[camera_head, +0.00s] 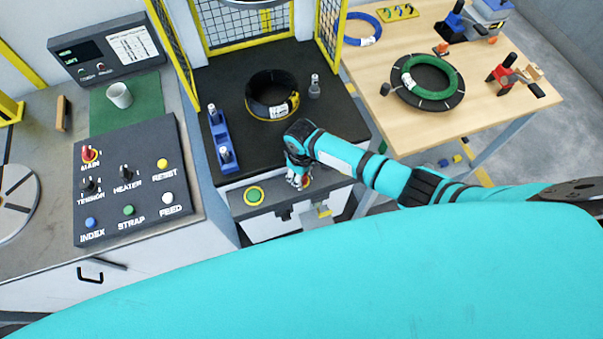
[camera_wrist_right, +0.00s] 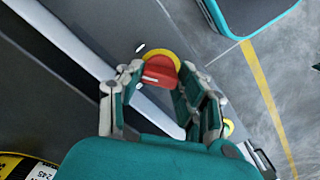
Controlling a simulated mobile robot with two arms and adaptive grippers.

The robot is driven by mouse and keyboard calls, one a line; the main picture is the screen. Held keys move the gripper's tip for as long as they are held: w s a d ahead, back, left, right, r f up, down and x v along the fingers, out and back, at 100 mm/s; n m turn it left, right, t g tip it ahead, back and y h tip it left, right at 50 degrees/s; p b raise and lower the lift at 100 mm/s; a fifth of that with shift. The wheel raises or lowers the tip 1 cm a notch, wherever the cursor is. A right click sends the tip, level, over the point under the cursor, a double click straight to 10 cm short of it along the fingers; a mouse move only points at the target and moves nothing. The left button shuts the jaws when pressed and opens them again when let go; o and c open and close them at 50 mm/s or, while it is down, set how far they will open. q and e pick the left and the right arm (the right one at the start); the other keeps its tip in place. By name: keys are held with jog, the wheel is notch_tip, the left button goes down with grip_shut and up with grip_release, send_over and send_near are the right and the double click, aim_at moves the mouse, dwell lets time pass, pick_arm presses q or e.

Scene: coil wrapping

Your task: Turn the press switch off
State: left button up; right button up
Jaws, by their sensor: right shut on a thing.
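The press switch, a red knob on a round yellow base (camera_wrist_right: 160,69), sits on the grey front panel of the press in the right wrist view. My right gripper (camera_wrist_right: 160,80) has its two fingers around the red knob, one on each side, and is shut on it. In the head view my right gripper (camera_head: 298,179) is at the right part of the press front panel and hides most of the switch. Which way the knob is turned is hard to tell. My left gripper is in neither view.
A green button with a yellow ring (camera_head: 254,195) is left of my gripper on the same panel. A black coil (camera_head: 270,95) lies on the press bed behind, beside a blue fixture (camera_head: 221,140). A control panel (camera_head: 126,180) stands left, a wooden table (camera_head: 400,45) right.

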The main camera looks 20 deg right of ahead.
jog(key=n, duration=0.5)
jog(key=shift+n, duration=0.4)
jog(key=n, duration=0.5)
jog(key=shift+n, duration=0.3)
jog(key=o, duration=1.2)
jog(key=shift+c, duration=0.2)
jog(key=shift+w+r, duration=0.1)
